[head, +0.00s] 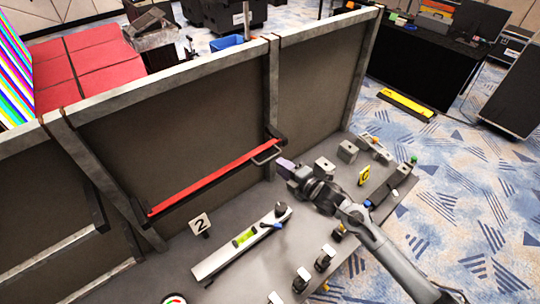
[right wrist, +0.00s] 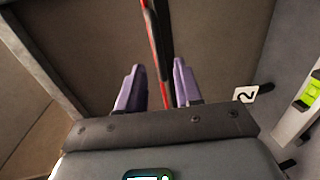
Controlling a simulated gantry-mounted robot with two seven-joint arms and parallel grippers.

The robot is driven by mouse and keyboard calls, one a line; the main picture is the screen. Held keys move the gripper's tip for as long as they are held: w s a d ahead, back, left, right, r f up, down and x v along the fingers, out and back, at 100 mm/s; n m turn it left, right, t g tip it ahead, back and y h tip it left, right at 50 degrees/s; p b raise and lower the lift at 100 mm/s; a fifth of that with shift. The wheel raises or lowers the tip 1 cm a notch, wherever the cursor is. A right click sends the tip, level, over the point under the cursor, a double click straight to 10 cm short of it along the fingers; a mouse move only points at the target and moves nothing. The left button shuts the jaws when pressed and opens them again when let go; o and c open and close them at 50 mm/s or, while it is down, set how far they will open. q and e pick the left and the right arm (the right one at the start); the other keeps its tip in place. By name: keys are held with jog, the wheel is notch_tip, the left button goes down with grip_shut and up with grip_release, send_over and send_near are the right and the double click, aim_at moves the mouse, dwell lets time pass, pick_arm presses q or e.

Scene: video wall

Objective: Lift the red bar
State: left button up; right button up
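The red bar (head: 215,178) is a long red strip with black end brackets, mounted slantwise across a brown panel in the head view. A dark loop handle stands at its right end. My right gripper (head: 284,163), with purple fingers, is just below and right of that end. In the right wrist view its two fingers (right wrist: 158,88) are apart. The red bar (right wrist: 143,22) and a dark piece run down the picture into the gap between them. I see no finger closed on it. My left gripper is not in view.
A grey shelf below the panel holds a number 2 sign (head: 200,224), a level-like tool with a green vial (head: 243,238), grey blocks (head: 347,151) and a yellow sign (head: 364,174). Grey frame posts (head: 270,95) divide the panels. Patterned carpet is open at right.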

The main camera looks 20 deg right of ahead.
aim_at(271, 157)
jog(key=x, duration=0.7)
jog(key=shift+w+p, duration=0.2)
jog(key=shift+p, duration=0.1)
grip_shut()
